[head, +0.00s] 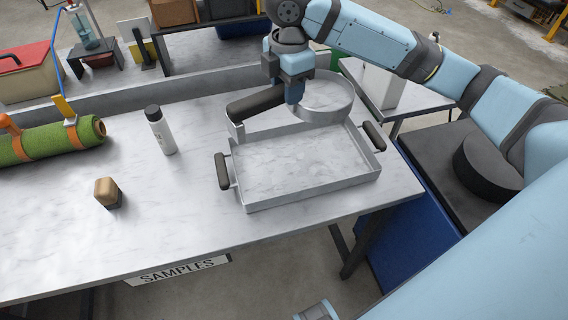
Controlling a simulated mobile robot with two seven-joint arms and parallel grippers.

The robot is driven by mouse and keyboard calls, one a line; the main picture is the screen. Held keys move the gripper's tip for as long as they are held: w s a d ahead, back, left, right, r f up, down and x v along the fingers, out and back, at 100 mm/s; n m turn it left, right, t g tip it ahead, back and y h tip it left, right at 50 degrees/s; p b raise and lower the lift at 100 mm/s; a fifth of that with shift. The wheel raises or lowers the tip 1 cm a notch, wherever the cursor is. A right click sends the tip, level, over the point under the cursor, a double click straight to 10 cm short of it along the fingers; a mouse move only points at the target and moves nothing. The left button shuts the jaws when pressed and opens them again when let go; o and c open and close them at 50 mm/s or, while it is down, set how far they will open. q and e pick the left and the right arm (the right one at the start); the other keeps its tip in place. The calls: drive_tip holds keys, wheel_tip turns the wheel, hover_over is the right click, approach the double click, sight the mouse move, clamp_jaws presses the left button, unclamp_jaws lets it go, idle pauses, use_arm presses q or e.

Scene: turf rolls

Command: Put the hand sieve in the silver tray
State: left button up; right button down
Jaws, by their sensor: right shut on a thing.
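The silver tray (310,194) is a shallow rectangular metal tray with two dark handles, lying on the marble-topped table. The hand sieve (330,108) shows as a round silver rim with a thick dark handle (256,103) pointing left. My right gripper (294,105) comes down from above and is shut on the hand sieve near where the handle meets the rim. The sieve is at the tray's back edge and overlaps it in the picture; its exact height is hard to tell. The inside of the tray looks empty.
A white bottle with a dark cap (160,132) and a small tan block (107,192) stand left of the tray. A green turf roll (55,143) with orange straps lies at far left. A raised metal edge (190,84) runs along the table's back.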

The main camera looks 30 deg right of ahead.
drive_tip(key=shift+w+r+n, duration=0.2)
drive_tip(key=shift+r+n, duration=0.1)
drive_tip(key=shift+n, duration=0.1)
drive_tip(key=shift+f, duration=0.15)
drive_tip(key=b, duration=0.2)
approach(286, 168)
wheel_tip(286, 168, down, 3)
drive_tip(key=shift+r, duration=0.15)
drive_tip(key=c, duration=0.7)
unclamp_jaws()
drive_tip(key=shift+c, duration=0.2)
